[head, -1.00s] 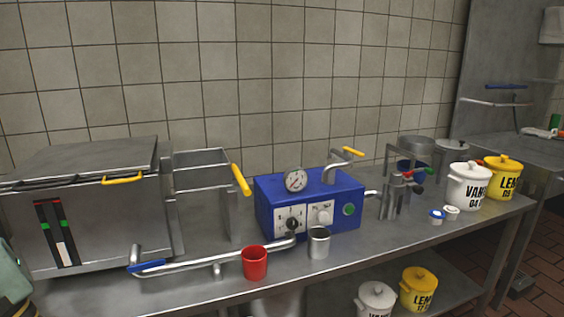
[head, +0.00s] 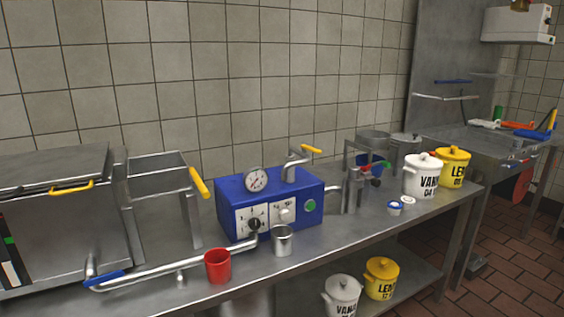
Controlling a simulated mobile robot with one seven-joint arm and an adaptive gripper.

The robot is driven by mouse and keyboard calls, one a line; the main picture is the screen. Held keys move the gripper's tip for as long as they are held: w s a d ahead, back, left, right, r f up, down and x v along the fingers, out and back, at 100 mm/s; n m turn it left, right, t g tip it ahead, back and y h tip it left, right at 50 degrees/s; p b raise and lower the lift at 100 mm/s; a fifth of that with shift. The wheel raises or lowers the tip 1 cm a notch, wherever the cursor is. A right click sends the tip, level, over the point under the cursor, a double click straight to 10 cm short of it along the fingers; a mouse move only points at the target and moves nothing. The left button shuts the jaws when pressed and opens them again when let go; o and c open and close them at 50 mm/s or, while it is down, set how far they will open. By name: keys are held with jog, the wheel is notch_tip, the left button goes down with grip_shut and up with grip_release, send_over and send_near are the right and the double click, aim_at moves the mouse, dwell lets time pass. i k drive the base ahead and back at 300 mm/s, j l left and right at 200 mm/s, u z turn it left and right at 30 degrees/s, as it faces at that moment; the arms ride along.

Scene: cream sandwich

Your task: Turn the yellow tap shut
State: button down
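A metal tap with a yellow lever (head: 311,149) rises from the top of a blue machine (head: 267,187) at the middle of the worktop. The lever points toward the right and slightly down. The machine has a round dial gauge (head: 257,179), black and white knobs, and a green button on its front. My gripper is not in view. I cannot tell from the lever's angle whether the tap is open or shut.
A long pipe with a blue lever (head: 104,280) runs in front of the machine. A red cup (head: 217,266) and a metal cup (head: 282,240) stand near the front edge. A steel bin with a yellow handle (head: 199,182) is left; white (head: 423,176) and yellow (head: 453,167) pots are right.

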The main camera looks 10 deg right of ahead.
aim_at(305, 147)
jog(key=i+l, duration=0.25)
jog(key=l, duration=0.15)
jog(key=i+l, duration=0.45)
jog(key=l, duration=0.3)
jog(key=i+u, duration=0.05)
